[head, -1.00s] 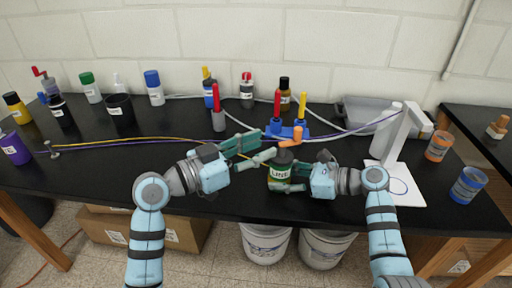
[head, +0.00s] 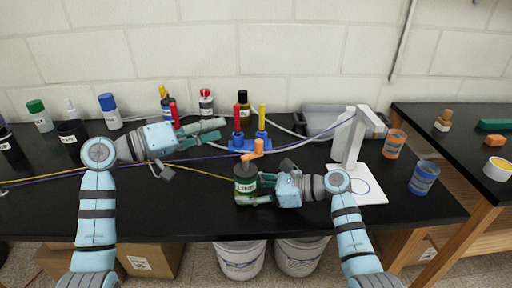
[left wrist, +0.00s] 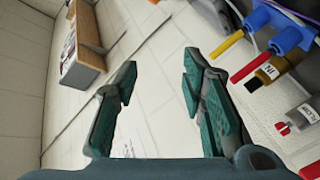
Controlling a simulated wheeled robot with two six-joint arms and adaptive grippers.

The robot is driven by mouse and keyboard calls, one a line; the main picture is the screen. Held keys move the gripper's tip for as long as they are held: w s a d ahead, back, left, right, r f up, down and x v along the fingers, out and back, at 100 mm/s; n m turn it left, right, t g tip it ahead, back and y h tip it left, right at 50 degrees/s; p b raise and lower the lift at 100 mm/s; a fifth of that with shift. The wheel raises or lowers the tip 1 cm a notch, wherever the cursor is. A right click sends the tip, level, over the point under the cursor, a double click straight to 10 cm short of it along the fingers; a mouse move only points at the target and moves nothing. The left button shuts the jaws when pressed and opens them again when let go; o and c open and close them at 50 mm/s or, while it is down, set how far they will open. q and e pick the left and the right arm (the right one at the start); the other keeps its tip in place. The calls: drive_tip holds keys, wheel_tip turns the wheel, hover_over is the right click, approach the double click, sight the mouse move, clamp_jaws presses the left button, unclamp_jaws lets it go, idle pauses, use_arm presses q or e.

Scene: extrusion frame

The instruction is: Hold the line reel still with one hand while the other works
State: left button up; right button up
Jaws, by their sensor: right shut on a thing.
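The line reel (head: 246,170) is a dark cylinder with a white label and an orange crank (head: 257,149) on top. It stands upright near the front edge of the black bench. My right gripper (head: 254,192) is shut on the reel from the right, low on its body. My left gripper (head: 220,131) is up and left of the reel, apart from it. In the left wrist view its fingers (left wrist: 158,78) are spread with nothing between them. A yellow line (head: 205,173) runs left from near the reel, passing below the left gripper.
A blue holder (head: 249,144) with red and yellow handles stands behind the reel. A white stand (head: 350,140) and orange (head: 394,143) and blue (head: 424,177) cups are at right. Several bottles line the back left. A purple cord (head: 290,146) crosses the bench.

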sight(259, 140)
use_arm(q)
wheel_tip(259, 140, down, 4)
drive_tip(key=s+n+g+h, duration=0.25)
drive_tip(key=n+g, duration=0.35)
drive_tip(key=n, duration=1.7)
drive_tip(key=w+d, duration=0.1)
drive_tip(key=d, duration=0.6)
drive_tip(key=w+d, duration=0.1)
drive_tip(key=d, duration=0.3)
drive_tip(key=shift+w, duration=0.3)
drive_tip(key=shift+c, duration=0.2)
clamp_jaws()
